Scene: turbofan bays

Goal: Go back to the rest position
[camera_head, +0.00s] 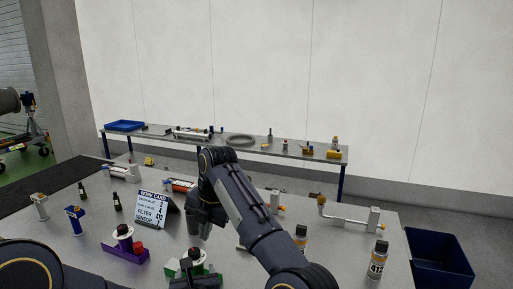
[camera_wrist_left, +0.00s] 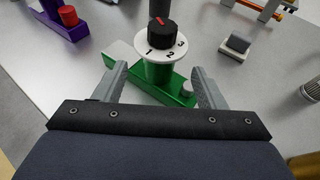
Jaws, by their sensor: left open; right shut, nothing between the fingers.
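My left gripper (camera_head: 182,281) is low at the front of the table in the head view, by a green dial unit (camera_head: 195,256). In the left wrist view, the open fingers of my left gripper (camera_wrist_left: 162,86) stand apart on either side of the green body (camera_wrist_left: 165,78); contact cannot be told. Its black knob (camera_wrist_left: 162,34) has a red mark and sits on a white disc numbered 1, 2, 3. My right gripper (camera_head: 200,226) is shut and empty, pointing down above the table behind the dial unit. Its arm crosses the middle of the head view.
A blue bin (camera_head: 438,258) stands to the right. A back table (camera_head: 262,151) carries parts.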

